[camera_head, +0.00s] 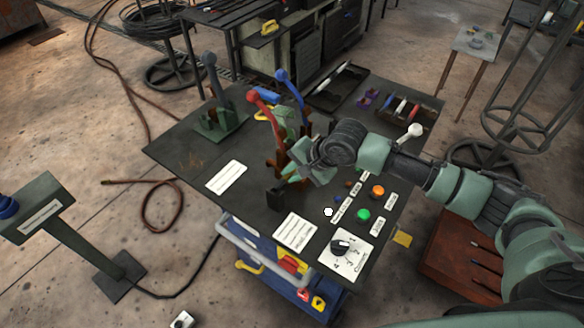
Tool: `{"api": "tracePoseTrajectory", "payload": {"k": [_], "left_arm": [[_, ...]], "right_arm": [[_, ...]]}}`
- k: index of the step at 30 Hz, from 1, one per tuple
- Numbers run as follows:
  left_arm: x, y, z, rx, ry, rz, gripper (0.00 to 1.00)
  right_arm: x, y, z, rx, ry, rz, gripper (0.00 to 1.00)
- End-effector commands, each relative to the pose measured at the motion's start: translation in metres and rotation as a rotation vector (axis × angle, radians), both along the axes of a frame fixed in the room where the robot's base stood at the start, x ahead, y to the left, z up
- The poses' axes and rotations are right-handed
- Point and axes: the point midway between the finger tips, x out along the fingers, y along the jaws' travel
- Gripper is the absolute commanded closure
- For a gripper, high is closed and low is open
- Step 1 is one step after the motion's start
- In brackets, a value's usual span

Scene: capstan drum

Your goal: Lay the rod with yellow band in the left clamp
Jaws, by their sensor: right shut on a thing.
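My right gripper (290,174) reaches in from the right and is shut low over the middle of the dark work table, beside a reddish-brown clamp stand (272,160). What it holds is hidden by the fingers and wrist. A red-knobbed lever (262,106) and a blue-knobbed lever (291,88) rise behind the gripper. I cannot tell which clamp is the left one, or whether either is open. No rod with a yellow band can be made out clearly. My left gripper is not in view.
A dark-knobbed lever on a green base (218,122) stands at the table's back left. A tray with a pale rod (338,80) and a rack of coloured pieces (405,108) lie at the back right. Buttons (363,215) and a dial (342,247) are in front.

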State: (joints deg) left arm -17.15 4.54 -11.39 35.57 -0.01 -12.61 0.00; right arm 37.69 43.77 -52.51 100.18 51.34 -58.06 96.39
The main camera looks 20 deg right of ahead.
Motion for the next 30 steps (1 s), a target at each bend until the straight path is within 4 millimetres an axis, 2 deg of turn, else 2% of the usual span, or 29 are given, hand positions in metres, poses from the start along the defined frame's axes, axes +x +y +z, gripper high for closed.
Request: {"api": "tracePoseTrajectory", "payload": {"k": [14,15,17,26,30], "left_arm": [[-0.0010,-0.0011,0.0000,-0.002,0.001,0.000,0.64],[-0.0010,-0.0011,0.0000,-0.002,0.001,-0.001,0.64],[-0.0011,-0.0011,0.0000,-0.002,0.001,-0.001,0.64],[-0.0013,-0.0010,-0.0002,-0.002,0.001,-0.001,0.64],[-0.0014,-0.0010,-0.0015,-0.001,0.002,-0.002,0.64]], "right_arm": [[0.0006,0.0000,-0.0010,0.001,-0.002,-0.001,1.00],[0.0007,0.0000,-0.0010,0.001,-0.002,-0.001,0.78],[0.0006,0.0000,-0.0010,0.001,-0.002,-0.001,0.61],[-0.0004,-0.0004,-0.0024,-0.001,0.002,0.000,0.60],[-0.0039,-0.0039,0.0047,-0.001,-0.001,-0.001,0.60]]}}
